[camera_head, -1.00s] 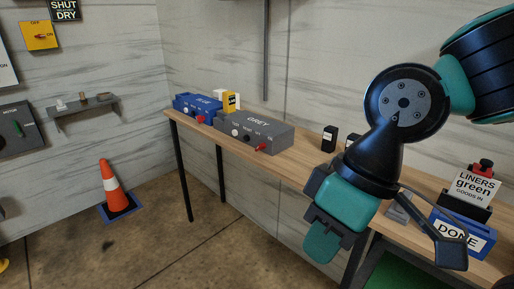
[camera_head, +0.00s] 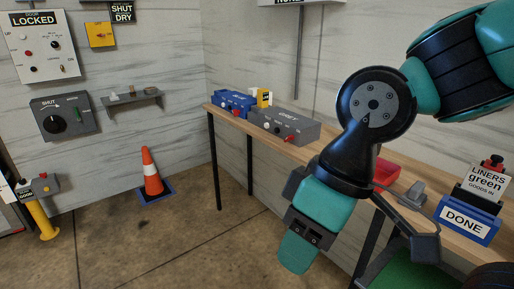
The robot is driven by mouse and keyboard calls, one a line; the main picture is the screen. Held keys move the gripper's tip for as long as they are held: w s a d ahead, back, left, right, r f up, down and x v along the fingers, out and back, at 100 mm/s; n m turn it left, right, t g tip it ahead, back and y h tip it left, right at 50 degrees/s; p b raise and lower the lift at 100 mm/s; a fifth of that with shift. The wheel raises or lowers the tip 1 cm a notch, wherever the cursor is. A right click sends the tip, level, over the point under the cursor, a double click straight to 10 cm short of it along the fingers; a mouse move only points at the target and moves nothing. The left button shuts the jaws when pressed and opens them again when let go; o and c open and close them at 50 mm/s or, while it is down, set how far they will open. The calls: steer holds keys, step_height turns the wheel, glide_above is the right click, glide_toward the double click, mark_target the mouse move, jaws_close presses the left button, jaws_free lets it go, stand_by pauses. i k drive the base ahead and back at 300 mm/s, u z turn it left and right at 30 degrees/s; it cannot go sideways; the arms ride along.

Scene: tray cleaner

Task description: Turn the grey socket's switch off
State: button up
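The grey socket (camera_head: 284,126) is a grey box labelled GREY on the far left part of the wooden workbench, beside the blue socket (camera_head: 233,103). Its front has small knobs and a red switch (camera_head: 289,138) near its right end. The switch's setting is too small to tell. My gripper (camera_head: 300,245) hangs in front of the bench edge, to the right of and nearer than the grey socket, apart from it. One teal finger pad points down, and a dark jaw shows at the right. The gap between the fingers looks wide and empty.
The workbench (camera_head: 330,153) also bears a red tray (camera_head: 386,172), a blue DONE box (camera_head: 467,223) and a LINERS green sign (camera_head: 486,183) on the right. A cone (camera_head: 151,172) stands on the floor at left. Wall panels (camera_head: 64,115) hang at left. The floor before the bench's left end is clear.

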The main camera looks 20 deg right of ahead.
mark_target(290, 137)
steer(key=z, duration=0.7)
steer(key=k, duration=0.15)
steer(key=u, duration=2.05)
steer(key=i, duration=1.9)
steer(key=z, duration=1.45)
steer(key=i, duration=0.65)
steer(key=z, duration=0.65)
